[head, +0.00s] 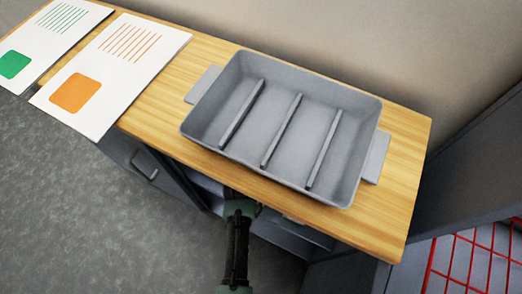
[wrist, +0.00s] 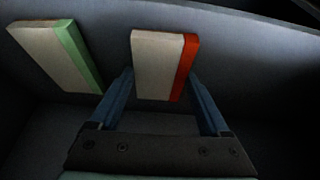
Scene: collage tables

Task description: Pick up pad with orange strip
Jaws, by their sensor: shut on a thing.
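The pad with the orange strip (wrist: 158,65) is a pale block with a red-orange band on its right side in the wrist view. My gripper (wrist: 160,78) is shut on it, one blue finger at each side. A second pale pad with a green strip (wrist: 52,55) is to the left, apart from my gripper. Both pads are in a dim grey space. In the head view my arm reaches in below the table's front edge, and the gripper and pads are hidden.
A grey tray (head: 372,112) with several ribs stands on the wooden table (head: 408,170). White sheets with a green print (head: 40,35) and an orange print (head: 115,75) lie at left. Grey cabinet fronts (head: 140,168) are below. A red grid (head: 475,265) is at lower right.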

